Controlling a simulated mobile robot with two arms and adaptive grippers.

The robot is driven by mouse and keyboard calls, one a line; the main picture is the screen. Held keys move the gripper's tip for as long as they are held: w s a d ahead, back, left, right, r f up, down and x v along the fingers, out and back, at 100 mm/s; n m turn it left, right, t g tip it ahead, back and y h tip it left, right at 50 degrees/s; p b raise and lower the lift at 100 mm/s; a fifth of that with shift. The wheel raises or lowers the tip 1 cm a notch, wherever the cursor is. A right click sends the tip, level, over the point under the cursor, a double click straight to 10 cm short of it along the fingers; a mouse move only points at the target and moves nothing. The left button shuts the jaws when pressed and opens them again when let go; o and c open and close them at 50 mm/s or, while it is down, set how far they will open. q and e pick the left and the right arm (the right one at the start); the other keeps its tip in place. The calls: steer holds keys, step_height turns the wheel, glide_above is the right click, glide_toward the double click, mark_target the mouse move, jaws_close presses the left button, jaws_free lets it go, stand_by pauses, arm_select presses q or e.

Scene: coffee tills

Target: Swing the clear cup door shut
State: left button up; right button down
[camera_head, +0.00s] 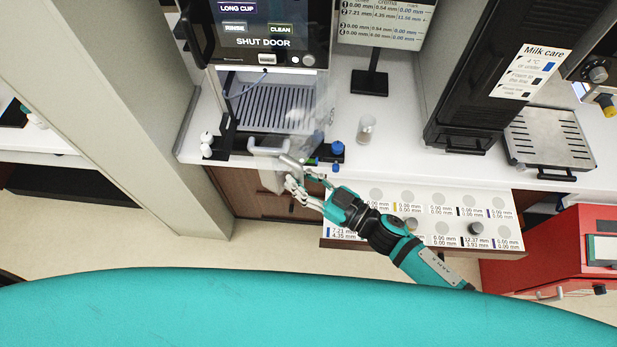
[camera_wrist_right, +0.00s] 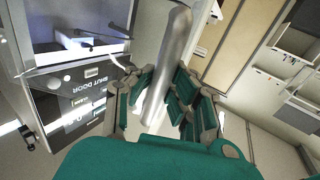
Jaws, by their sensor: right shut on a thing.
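The coffee machine (camera_head: 262,30) stands at the top left of the head view, its screen reading SHUT DOOR. Its clear door (camera_head: 318,112) is see-through and hard to make out; it stands swung out at the right side of the cup bay, so the bay is open. My right gripper (camera_head: 298,180) is at the counter's front edge, below the bay. In the right wrist view, a grey bar, which looks like the door handle (camera_wrist_right: 172,62), runs between the fingers of my right gripper (camera_wrist_right: 160,100), which is shut on it. My left gripper is not in view.
A small clear glass (camera_head: 366,130) and a blue-capped item (camera_head: 337,149) stand right of the bay. White knobs (camera_head: 206,143) stand left of it. An open marked drawer (camera_head: 450,205) juts out under my right arm. A display stand (camera_head: 369,83) is behind.

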mark_target(258, 168)
steer(key=shift+s+a, duration=0.2)
steer(key=shift+w+a+f, duration=0.1)
steer(key=shift+w+a, duration=0.1)
steer(key=shift+a, duration=0.75)
steer(key=shift+w+a+r, duration=0.1)
steer(key=shift+w+a, duration=0.1)
steer(key=shift+a, duration=0.8)
steer(key=shift+w+a+f, duration=0.1)
steer(key=shift+w+a, duration=0.1)
steer(key=shift+a, duration=0.75)
steer(key=x, duration=0.6)
steer(key=shift+s+a+b, duration=0.15)
steer(key=shift+a+b, duration=0.05)
steer(key=shift+b, duration=0.15)
steer(key=w+b+x, duration=0.1)
steer(key=b+x, duration=0.1)
steer(key=x, duration=0.4)
steer(key=shift+d, duration=0.25)
